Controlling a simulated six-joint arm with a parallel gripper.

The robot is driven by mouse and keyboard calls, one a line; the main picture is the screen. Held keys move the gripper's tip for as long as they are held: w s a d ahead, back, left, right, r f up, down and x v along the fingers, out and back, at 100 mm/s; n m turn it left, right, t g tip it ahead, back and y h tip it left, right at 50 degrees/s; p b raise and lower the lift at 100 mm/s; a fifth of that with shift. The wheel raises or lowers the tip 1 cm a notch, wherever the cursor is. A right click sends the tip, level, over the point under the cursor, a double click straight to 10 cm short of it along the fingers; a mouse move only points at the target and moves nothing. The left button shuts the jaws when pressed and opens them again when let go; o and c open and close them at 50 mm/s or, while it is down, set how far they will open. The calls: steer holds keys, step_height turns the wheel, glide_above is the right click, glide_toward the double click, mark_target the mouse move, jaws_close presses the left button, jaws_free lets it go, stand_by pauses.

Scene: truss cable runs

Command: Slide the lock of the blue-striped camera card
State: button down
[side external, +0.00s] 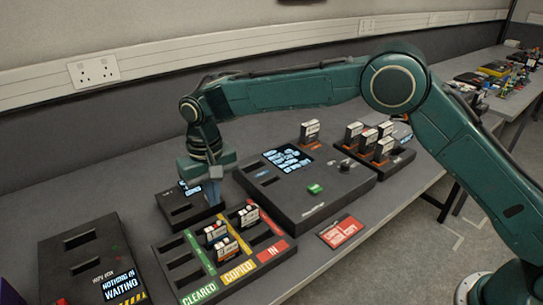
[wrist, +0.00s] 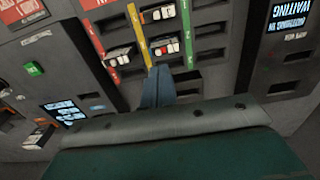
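Two other upright cards (side external: 249,215) (side external: 226,247) stand in the sorting tray (side external: 172,262), which has lanes marked CLEARED, COPIED and IN.
A dark console (side external: 318,208) with a lit screen and green button stands right of the tray, with a card (side external: 310,131) at its back. A rack (side external: 402,160) holds several cards. A slotted unit reading WAITING (side external: 75,262) is at left. A red label (side external: 342,231) lies in front.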

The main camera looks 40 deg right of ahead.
mark_target(218, 223)
steer(key=shift+f, duration=2.45)
steer(key=shift+f, duration=0.65)
stand_by(1.1)
steer(key=shift+r, duration=0.15)
stand_by(0.6)
steer(key=shift+a, duration=0.45)
stand_by(0.3)
stand_by(0.8)
stand_by(0.6)
steer(key=shift+a, duration=0.15)
stand_by(0.8)
